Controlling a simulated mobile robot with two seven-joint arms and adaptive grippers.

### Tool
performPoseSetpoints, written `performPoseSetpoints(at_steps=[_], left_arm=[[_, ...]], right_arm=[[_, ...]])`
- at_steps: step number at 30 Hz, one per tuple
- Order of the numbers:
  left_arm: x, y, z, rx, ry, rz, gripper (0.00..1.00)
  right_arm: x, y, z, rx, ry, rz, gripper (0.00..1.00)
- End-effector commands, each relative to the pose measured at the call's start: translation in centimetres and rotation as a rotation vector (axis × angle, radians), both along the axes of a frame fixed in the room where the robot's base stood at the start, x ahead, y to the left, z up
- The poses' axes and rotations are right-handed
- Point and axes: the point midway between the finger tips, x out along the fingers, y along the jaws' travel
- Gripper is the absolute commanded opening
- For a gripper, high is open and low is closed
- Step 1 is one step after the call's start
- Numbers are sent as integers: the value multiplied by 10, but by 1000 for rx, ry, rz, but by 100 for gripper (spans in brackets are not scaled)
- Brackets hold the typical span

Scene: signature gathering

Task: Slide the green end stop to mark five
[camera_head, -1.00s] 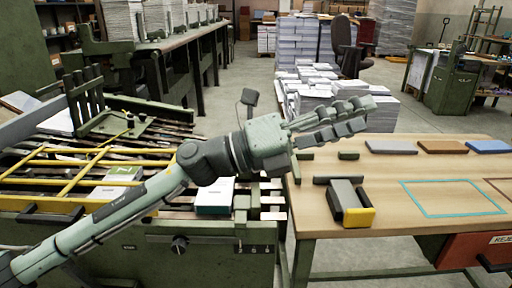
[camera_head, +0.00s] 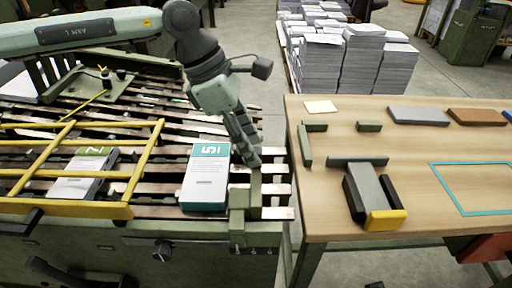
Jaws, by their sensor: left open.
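The green end stop (camera_head: 243,200) sits at the right end of the slatted machine bed, by its front rail. Its upright part stands just below my left fingertips. My left gripper (camera_head: 252,158) is open and points down, with its fingers close behind the stop; I cannot tell whether they touch it. Small marks (camera_head: 252,250) show on the front rail below the stop, too small to read. A white and teal stack marked 5 (camera_head: 206,178) lies on the slats left of the stop. My right gripper is out of view.
A yellow frame (camera_head: 146,165) lies over the bed at left, with another marked stack (camera_head: 84,172) beneath it. The wooden table (camera_head: 330,215) at right carries a grey and yellow tool (camera_head: 370,198) and several blocks. Paper stacks (camera_head: 330,60) stand on the floor behind.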

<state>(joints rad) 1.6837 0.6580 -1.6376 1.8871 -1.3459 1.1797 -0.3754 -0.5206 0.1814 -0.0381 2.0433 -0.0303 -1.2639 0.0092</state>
Motion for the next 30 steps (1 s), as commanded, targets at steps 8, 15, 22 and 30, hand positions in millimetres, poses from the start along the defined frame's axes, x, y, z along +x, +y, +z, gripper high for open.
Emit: performPoseSetpoints(at_steps=[8, 15, 22, 30], left_arm=[[0, -10, -23, -1, 0, 0, 43], [0, -10, -23, -2, 0, 0, 43], [0, -10, -23, -2, 0, 0, 16], [0, -11, -23, -3, 0, 0, 0]], right_arm=[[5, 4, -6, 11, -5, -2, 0], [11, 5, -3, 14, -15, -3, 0], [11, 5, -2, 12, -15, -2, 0], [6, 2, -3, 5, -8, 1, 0]])
